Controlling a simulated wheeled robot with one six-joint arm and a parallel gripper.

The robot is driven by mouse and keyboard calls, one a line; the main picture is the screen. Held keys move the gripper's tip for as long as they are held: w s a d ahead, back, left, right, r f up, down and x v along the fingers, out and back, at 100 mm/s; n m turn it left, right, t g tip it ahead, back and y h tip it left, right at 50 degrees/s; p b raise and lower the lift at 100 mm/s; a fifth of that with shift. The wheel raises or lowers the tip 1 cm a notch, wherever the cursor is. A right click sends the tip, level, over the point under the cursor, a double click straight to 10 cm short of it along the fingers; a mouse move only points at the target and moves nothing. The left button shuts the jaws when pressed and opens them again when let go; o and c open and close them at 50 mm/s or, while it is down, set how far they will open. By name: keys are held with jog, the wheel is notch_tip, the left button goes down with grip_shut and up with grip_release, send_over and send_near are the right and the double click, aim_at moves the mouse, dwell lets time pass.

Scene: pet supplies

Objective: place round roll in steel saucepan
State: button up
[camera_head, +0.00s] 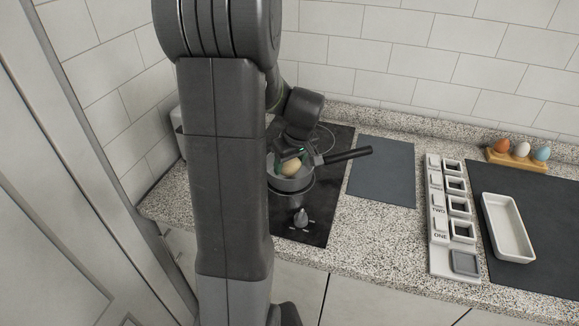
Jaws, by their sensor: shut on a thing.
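The steel saucepan (293,184) sits on the black cooktop, with its dark handle (348,156) pointing right. The round roll (291,167) is tan and shows at the pan's opening, just below my gripper (289,158). My gripper is over the pan and shut on the roll. Whether the roll touches the pan's bottom cannot be told. My arm hides the left part of the pan and of the cooktop.
A knob (301,217) is at the cooktop's front. To the right are a dark mat (382,170), a white block rack (440,228), a white tray (508,228) on another dark mat, and an egg holder (517,161) with three eggs. A tiled wall stands behind.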

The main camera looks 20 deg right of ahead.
jog(key=shift+f, duration=0.9)
jog(key=shift+f, duration=0.25)
jog(key=o, duration=0.9)
jog(key=shift+r, duration=0.1)
jog(key=shift+o, duration=0.2)
jog(key=shift+r, duration=0.4)
jog(key=v, duration=1.1)
jog(key=shift+r, duration=0.25)
jog(key=shift+s, duration=0.1)
